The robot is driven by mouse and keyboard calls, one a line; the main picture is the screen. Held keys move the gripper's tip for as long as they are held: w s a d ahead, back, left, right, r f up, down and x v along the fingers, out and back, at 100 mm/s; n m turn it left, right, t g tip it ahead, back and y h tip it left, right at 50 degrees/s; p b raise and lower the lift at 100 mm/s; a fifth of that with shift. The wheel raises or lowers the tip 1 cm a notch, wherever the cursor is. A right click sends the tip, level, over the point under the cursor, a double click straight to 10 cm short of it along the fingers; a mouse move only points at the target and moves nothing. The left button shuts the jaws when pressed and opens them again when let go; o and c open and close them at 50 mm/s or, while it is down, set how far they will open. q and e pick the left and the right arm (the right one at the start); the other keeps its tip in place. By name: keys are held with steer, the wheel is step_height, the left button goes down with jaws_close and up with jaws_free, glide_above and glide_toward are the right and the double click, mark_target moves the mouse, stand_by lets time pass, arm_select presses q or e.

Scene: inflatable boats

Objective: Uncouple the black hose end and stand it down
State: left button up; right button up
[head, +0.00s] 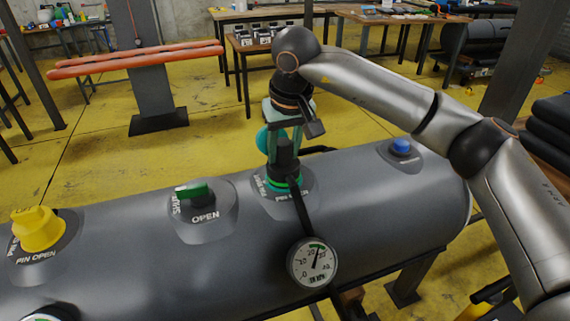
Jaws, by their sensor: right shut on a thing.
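The black hose end (286,158) stands upright on a green-ringed valve (276,187) on top of the grey tube. A short black strip or hose runs down from the valve area to a round dial gauge (312,263) on the tube's front side. My right gripper (284,144) comes down from above with its teal fingers on both sides of the black hose end and is shut on it. Whether the hose end is still seated in the valve cannot be told for sure. My left gripper is not in view.
The grey inflatable tube (130,265) also carries a yellow cap (37,229), a green-handled valve marked OPEN (192,191) and a blue cap (401,146). Orange padded bars (135,60) and workbenches (300,22) stand behind. Yellow floor lies open behind the tube.

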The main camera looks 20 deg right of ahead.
steer(key=shift+f, duration=0.15)
jaws_close()
steer(key=shift+n+y+p, duration=0.3)
steer(key=shift+n+p, duration=0.2)
steer(key=shift+n, duration=1.6)
steer(key=shift+s, duration=0.1)
